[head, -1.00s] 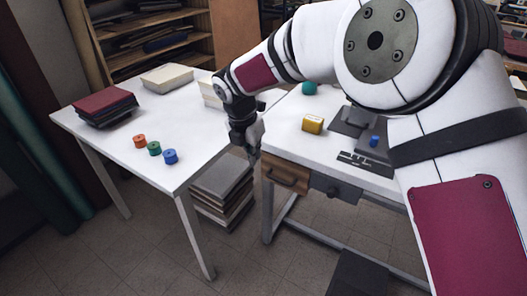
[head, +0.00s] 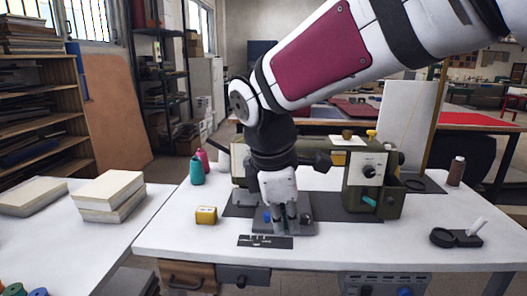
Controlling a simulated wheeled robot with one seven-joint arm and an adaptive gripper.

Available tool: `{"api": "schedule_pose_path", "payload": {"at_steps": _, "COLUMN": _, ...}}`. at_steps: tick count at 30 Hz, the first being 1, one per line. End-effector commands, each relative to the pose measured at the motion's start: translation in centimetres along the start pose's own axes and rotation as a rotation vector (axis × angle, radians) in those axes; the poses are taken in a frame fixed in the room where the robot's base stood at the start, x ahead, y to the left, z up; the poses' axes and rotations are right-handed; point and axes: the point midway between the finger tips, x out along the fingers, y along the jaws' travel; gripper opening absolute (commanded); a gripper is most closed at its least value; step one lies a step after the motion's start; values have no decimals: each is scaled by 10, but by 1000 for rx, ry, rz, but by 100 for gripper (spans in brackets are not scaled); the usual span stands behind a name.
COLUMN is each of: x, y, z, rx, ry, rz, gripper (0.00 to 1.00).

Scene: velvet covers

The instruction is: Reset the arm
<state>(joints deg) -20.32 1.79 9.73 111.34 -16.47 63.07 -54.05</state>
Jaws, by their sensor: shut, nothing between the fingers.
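My gripper (head: 285,228) is in the middle of the head view, pointing down in front of an olive-green sewing machine (head: 370,178) on the white table. Its fingers are together with nothing seen between them. A dark grey plate (head: 300,225) with a small blue piece (head: 267,216) lies behind and below the fingertips; I cannot tell whether they touch it. My arm comes in from the upper right and hides part of the machine.
A yellow box (head: 206,215), a teal thread cone (head: 197,170), a brown spool (head: 456,171) and a black tool with a white rod (head: 458,236) stand on this table. Cream blocks (head: 108,193) lie on the left table. Clear tabletop shows front right.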

Motion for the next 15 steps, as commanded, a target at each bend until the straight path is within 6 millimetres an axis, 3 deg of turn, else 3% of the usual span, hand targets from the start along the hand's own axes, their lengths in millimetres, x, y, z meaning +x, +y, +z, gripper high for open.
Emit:
{"api": "schedule_pose_path", "payload": {"at_steps": 1, "x": -7, "y": -15, "z": 24, "rx": 109, "ry": -3, "rz": -6, "gripper": 0}}
{"api": "schedule_pose_path", "payload": {"at_steps": 6, "x": -18, "y": -71, "z": 83, "rx": 490, "ry": -2, "rz": -42, "gripper": 0}}
{"api": "schedule_pose_path", "payload": {"at_steps": 12, "x": -20, "y": -146, "z": 129, "rx": 934, "ry": 13, "rz": -93, "gripper": 0}}
{"api": "schedule_pose_path", "payload": {"at_steps": 15, "x": -17, "y": -179, "z": 140, "rx": 1122, "ry": 23, "rz": -119, "gripper": 0}}
